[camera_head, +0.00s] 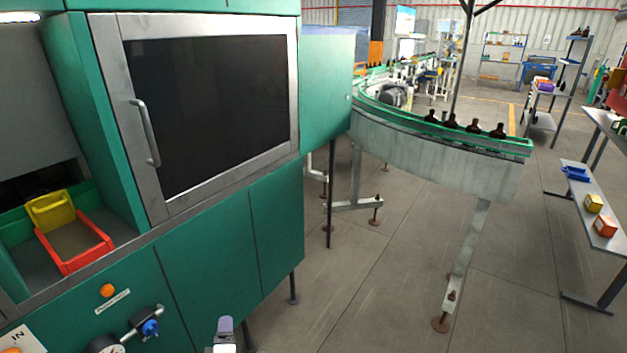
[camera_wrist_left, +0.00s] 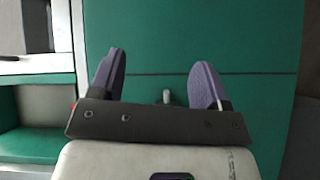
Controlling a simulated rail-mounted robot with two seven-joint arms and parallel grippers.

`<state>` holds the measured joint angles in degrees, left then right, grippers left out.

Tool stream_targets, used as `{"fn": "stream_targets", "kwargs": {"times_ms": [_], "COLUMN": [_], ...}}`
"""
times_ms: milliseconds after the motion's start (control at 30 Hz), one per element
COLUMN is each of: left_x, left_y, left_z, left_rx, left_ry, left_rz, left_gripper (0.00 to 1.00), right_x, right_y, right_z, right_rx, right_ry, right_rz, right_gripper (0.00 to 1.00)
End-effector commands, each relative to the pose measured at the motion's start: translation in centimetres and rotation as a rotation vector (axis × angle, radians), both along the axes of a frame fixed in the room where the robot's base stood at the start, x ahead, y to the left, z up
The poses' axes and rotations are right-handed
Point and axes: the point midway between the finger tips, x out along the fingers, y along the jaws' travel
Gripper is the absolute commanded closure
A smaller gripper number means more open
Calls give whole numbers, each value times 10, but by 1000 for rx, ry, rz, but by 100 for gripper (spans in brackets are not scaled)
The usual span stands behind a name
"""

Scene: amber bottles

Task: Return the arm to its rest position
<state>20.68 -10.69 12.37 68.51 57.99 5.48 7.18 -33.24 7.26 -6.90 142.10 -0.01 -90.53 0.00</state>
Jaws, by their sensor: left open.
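My left gripper (camera_wrist_left: 157,85) is open in the left wrist view, with its two purple-grey fingers wide apart and nothing between them. Beyond the fingers is a green panel with a horizontal seam. In the head view only a small part of my left gripper (camera_head: 225,330) shows at the bottom edge, in front of the green machine's (camera_head: 215,255) lower panels. My right gripper is in neither view.
A red and yellow bin (camera_head: 75,262) sits in the machine's recess at left. A conveyor (camera_head: 430,155) with several dark amber bottles (camera_head: 450,122) curves away at right. Shelves (camera_head: 605,225) with small bins stand far right. The floor (camera_head: 370,290) between is mostly clear.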

Motion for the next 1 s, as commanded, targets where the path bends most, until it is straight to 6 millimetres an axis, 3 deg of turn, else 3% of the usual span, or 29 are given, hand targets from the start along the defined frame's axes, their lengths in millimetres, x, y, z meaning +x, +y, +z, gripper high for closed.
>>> {"fn": "stream_targets", "kwargs": {"times_ms": [133,267,367,467,567,800,900,1000], "left_x": [6,-4,-20,-50,-94,-237,-287,-329], "left_y": [-41,-68,-79,-78,-68,-29,-24,-27], "left_z": [39,72,94,104,106,111,114,104], "left_rx": [190,396,574,754,921,1197,1263,1282], "left_ry": [28,78,145,259,419,791,829,867], "left_rz": [-298,-522,-659,-767,-841,-849,-840,-902], "left_gripper": [30,30,30,30,30,30,30,30], "right_x": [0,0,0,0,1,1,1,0], "right_y": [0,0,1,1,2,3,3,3], "right_z": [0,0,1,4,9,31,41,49], "right_rx": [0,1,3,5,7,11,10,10], "right_ry": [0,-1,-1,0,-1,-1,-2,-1], "right_rz": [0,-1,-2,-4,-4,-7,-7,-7], "right_gripper": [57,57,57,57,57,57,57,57]}}
